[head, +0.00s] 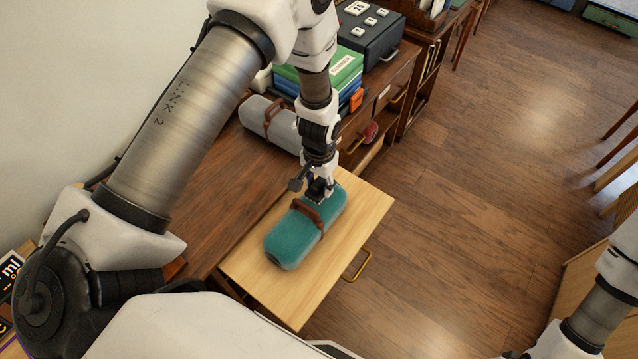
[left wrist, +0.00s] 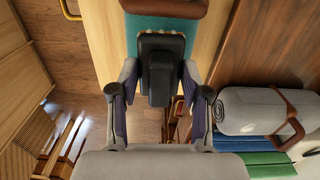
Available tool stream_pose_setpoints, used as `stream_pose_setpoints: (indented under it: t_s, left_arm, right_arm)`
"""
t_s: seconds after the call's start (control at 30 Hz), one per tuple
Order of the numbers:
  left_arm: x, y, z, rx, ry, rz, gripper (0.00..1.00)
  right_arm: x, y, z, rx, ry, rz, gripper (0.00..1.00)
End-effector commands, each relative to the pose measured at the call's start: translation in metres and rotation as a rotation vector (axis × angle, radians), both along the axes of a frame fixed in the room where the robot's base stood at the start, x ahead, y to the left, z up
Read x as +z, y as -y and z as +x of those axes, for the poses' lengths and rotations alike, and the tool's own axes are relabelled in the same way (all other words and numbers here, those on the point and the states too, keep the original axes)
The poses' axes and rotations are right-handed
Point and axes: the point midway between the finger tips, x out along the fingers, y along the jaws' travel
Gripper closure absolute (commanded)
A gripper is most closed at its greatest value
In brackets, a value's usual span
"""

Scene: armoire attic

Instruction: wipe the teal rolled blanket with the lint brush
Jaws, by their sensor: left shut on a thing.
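The teal rolled blanket (head: 292,239), with a brown strap around it, lies on a pale wooden board (head: 365,212). It also shows at the top of the left wrist view (left wrist: 150,27). My left gripper (head: 320,182) is above the blanket's far end, pointing down. It is shut on the black lint brush (left wrist: 161,68), which sits between its fingers in the left wrist view. The brush's pale edge is close to the teal cloth; whether it touches is hidden. My right arm shows at the lower right, but its gripper is out of view.
A grey rolled blanket (head: 272,122) with a brown strap lies behind on the dark wooden top. Green and blue binders (head: 345,72) and a dark box (head: 369,30) stand farther back. A brass handle (head: 358,265) sticks out beside the board.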

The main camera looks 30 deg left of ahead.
Motion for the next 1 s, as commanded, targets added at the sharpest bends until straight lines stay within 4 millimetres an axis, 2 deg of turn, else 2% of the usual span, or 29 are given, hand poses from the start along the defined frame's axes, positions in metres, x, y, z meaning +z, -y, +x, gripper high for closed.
stream_pose_setpoints:
  t_s: [0.03, 0.4, 1.0]
  left_arm:
    - [0.008, 0.000, 0.000, 0.000, 0.000, 0.000, 0.91]
    - [0.040, -0.001, 0.001, 0.001, 0.000, 0.000, 0.91]
    - [0.043, -0.001, 0.001, 0.000, 0.000, 0.000, 0.91]
  right_arm:
    - [0.007, 0.000, 0.000, 0.000, 0.000, 0.000, 0.60]
    - [0.030, 0.000, 0.000, 0.000, 0.000, 0.000, 0.60]
    - [0.032, 0.000, 0.000, 0.000, 0.000, 0.000, 0.60]
